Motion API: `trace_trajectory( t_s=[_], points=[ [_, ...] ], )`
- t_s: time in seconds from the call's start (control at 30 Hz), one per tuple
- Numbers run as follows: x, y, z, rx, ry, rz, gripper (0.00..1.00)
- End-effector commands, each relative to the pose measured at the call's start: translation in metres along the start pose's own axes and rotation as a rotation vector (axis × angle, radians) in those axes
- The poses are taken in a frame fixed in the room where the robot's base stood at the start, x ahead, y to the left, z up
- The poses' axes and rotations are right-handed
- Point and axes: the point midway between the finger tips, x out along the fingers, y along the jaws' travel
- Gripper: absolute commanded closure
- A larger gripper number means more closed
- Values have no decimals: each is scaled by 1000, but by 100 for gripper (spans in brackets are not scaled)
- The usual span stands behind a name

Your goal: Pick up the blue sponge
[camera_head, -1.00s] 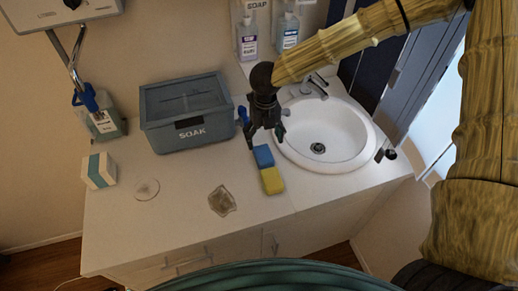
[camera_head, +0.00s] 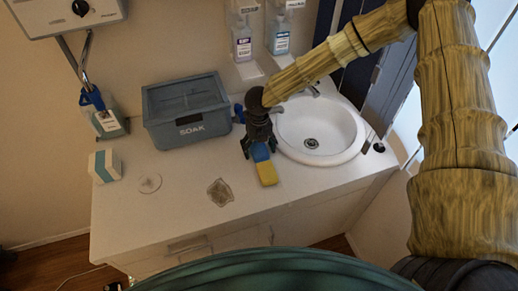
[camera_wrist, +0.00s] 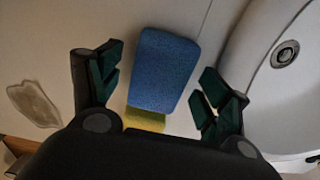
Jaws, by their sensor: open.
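The blue sponge (camera_head: 260,151) lies on the white counter beside the sink, with a yellow sponge (camera_head: 267,174) against its near end. In the wrist view the blue sponge (camera_wrist: 164,70) sits between my two fingers, with a gap on each side. My gripper (camera_head: 260,150) is open and above the blue sponge, partly covering it in the head view. The open fingers also show in the wrist view (camera_wrist: 160,90). Part of the yellow sponge (camera_wrist: 146,119) is hidden by my gripper there.
The sink (camera_head: 335,134) is right of the sponges. A grey SOAK box (camera_head: 187,128) stands left. A clear crumpled piece (camera_head: 220,193), a round clear disc (camera_head: 150,184) and a white-teal box (camera_head: 105,166) lie further left. The front counter (camera_head: 170,220) is clear.

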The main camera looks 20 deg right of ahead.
Motion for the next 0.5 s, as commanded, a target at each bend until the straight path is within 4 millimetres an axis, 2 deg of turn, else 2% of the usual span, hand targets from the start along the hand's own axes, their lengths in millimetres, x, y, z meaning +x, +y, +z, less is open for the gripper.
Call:
trace_trajectory(
  t_s=[0.33,0.5],
  points=[
    [4,0,0,0,-1,0,25],
    [4,0,0,0,0,0,56]
  ],
)
